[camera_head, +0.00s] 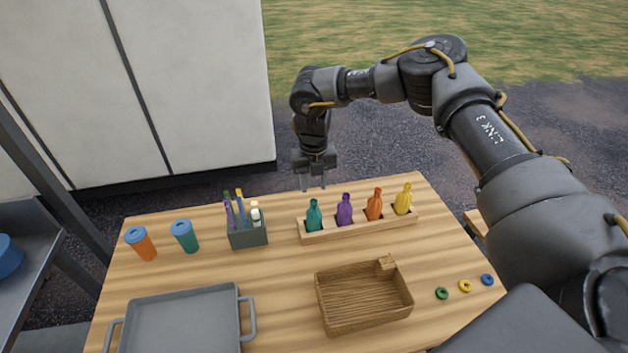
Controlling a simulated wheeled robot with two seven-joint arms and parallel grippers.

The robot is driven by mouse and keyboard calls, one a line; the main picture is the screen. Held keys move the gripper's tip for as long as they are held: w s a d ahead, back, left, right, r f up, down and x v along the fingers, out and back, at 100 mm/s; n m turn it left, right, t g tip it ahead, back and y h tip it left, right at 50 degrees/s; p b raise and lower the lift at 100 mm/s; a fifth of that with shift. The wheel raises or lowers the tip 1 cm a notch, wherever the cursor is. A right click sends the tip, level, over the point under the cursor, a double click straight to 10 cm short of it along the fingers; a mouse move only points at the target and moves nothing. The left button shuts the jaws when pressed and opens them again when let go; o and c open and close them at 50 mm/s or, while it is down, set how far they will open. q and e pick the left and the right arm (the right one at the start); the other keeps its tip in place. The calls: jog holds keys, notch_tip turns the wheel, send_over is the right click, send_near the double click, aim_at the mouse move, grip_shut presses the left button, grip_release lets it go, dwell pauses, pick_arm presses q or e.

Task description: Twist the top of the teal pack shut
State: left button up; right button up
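The teal pack (314,217) stands upright in the leftmost slot of a wooden rack (355,228) at the back of the table. Its top is narrow. Purple (344,211), orange (374,206) and yellow (403,200) packs stand in the slots to its right. My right gripper (314,187) points down above and just behind the teal pack. Its two fingers are apart with nothing between them, and it appears clear of the pack. My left gripper is out of view.
A grey holder (247,236) with pens stands left of the rack. Farther left are orange (141,244) and teal (185,237) blue-lidded cups. A grey tray (183,325) and a woven basket (364,299) lie in front. Small rings (465,286) lie at the right.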

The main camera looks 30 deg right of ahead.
aim_at(314, 201)
jog(key=shift+f+b, duration=1.35)
jog(key=shift+f, duration=1.65)
jog(key=c, duration=0.6)
